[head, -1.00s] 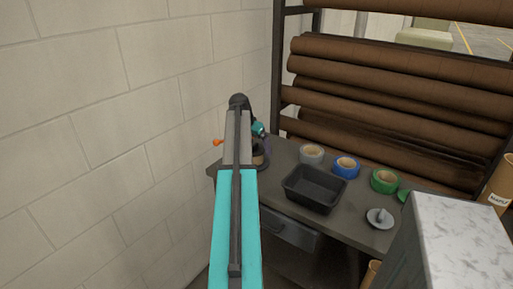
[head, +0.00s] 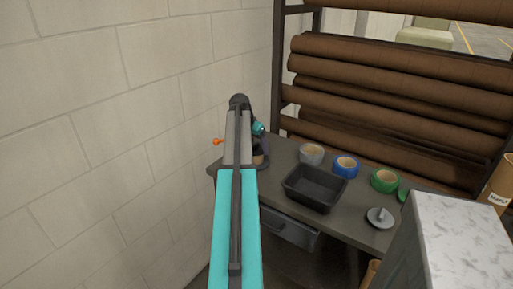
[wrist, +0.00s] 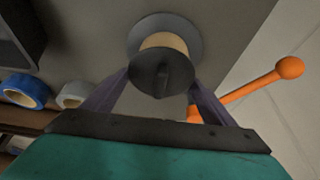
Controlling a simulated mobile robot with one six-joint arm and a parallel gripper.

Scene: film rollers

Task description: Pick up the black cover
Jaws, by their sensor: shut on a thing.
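I cannot tell whether the cover still touches the roll. My gripper (wrist: 162,88) has one dark purple finger on each side of the cover and is shut on it. In the head view my arm hides most of the gripper and the cover; part of the tan roll (head: 258,159) shows beside the arm.
An orange-knobbed lever (wrist: 289,68) sticks out close to the right finger. On the grey bench stand a black tray (head: 316,190), grey (head: 312,153), blue (head: 346,166) and green tape rolls (head: 385,180), and a grey disc with a peg (head: 380,217). A block wall (head: 120,130) is close on the left.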

